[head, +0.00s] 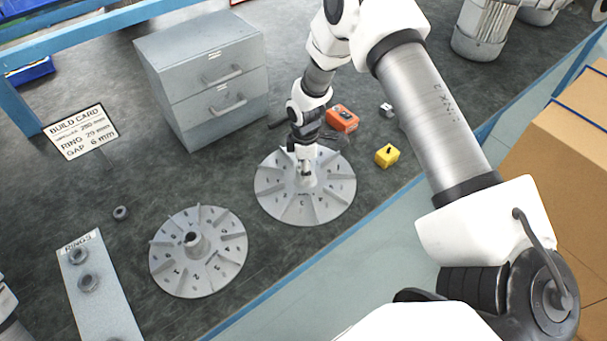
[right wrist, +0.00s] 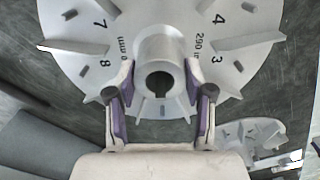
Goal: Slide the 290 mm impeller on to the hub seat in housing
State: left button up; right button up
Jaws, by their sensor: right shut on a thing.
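The 290 mm impeller (head: 325,205) is a grey bladed disc with numbered sectors and a central hub. It is level, at or close to the bench top; I cannot tell whether it touches. My right gripper (head: 305,174) points down from above and is shut on its hub. In the right wrist view the fingers (right wrist: 160,105) stand on both sides of the keyed hub (right wrist: 160,52), and "290" shows on the disc. A smaller impeller (head: 222,272) lies on the bench to the left. No housing is recognisable. My left gripper is out of view.
A grey drawer cabinet (head: 190,58) stands behind. The blue bench edge (head: 370,217) is near.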

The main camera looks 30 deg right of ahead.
jog(key=shift+w+d+r+p, duration=0.1)
jog(key=shift+r+p, duration=0.6)
jog(key=shift+r, duration=0.2)
notch_tip(320, 180, up, 6)
jog(key=p, duration=0.4)
